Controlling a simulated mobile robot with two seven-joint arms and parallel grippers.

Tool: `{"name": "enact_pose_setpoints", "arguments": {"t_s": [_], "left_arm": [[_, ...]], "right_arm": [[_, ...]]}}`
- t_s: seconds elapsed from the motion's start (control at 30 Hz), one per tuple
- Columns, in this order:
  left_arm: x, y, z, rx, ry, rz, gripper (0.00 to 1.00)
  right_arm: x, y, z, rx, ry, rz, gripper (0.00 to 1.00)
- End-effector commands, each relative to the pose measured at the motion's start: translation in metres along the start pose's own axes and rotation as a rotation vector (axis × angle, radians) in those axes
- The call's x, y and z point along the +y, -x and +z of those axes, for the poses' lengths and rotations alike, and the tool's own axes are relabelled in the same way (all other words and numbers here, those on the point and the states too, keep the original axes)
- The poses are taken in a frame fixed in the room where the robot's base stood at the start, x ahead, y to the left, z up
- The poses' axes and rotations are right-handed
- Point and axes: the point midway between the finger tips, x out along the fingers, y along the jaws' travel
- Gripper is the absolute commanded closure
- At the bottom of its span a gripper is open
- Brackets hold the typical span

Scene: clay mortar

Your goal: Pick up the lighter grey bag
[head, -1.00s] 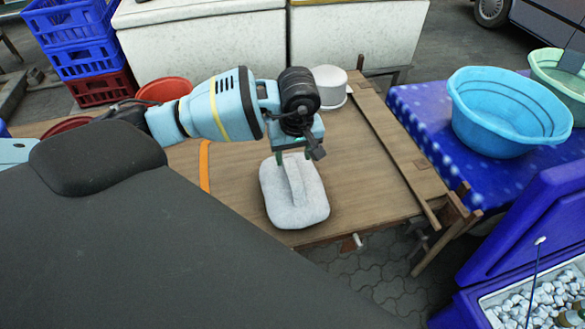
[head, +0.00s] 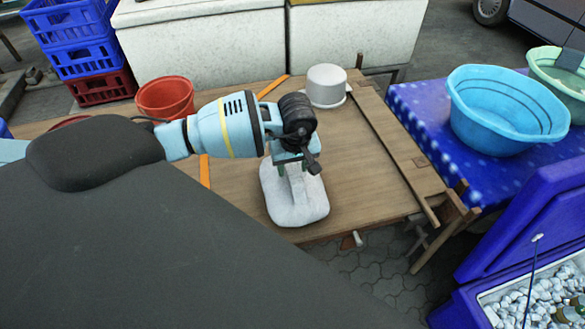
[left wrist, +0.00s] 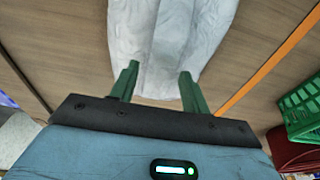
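A light grey bag (head: 297,205) with a raised ridge lies on the wooden table near its front edge. It is the only bag I see. My left gripper (head: 293,168) is over the far part of the bag, pointing down, and partly hides it. In the left wrist view the two green fingers of the left gripper (left wrist: 158,72) are spread apart, with the pale bag (left wrist: 168,35) between and beyond them. Whether they touch the bag I cannot tell. My right gripper is not in view.
A white pot (head: 326,86) and a red bucket (head: 165,98) stand farther back on the table (head: 365,170). A blue table with a blue basin (head: 505,110) is to the right. A green crate (left wrist: 303,105) shows in the left wrist view.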

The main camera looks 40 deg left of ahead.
Motion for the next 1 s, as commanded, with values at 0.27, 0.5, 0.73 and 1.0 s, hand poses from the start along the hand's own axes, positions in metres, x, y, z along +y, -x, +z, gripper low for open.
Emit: {"name": "enact_pose_setpoints", "arguments": {"t_s": [0.27, 0.5, 0.73, 1.0], "left_arm": [[0.0002, 0.0004, 0.0, 0.0, 0.0, 0.0, 0.9], [0.0002, 0.0005, 0.0, 0.0, 0.0, 0.001, 1.0], [0.0002, 0.0007, -0.0001, 0.0, 0.0, 0.001, 1.0], [0.0002, 0.0008, -0.0002, 0.0, 0.0, 0.001, 1.0]], "right_arm": [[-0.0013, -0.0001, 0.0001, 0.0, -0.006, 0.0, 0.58], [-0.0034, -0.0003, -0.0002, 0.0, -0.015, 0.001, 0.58], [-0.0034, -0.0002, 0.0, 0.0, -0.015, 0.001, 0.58], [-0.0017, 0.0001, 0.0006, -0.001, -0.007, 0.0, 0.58]]}}
